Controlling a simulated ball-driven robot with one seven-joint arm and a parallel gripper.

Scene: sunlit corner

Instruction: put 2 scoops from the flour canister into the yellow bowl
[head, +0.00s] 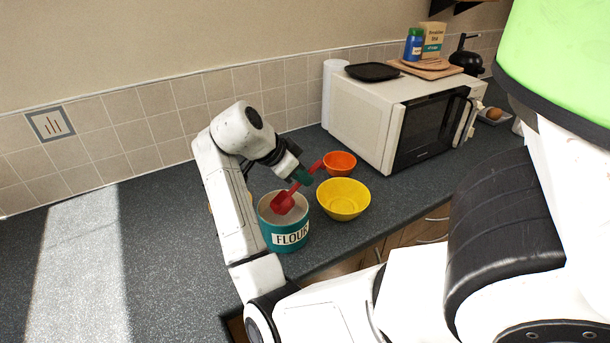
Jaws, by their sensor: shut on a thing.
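The teal flour canister (288,238) stands open on the dark counter, with its FLOUR label facing me and pale flour showing inside. My gripper (303,175) is shut on the handle of a red scoop (284,203). The scoop is tilted, with its bowl low at the canister's mouth and its handle end pointing up to the right. I cannot tell whether the scoop holds flour. The yellow bowl (343,203) stands just right of the canister. Its visible inside looks empty.
An orange bowl (340,159) stands behind the yellow bowl. A white microwave (372,115) with a black tray (372,71) on top stands at the back right. A paper roll (334,85) is beside it. The sunlit counter (80,260) at left is clear.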

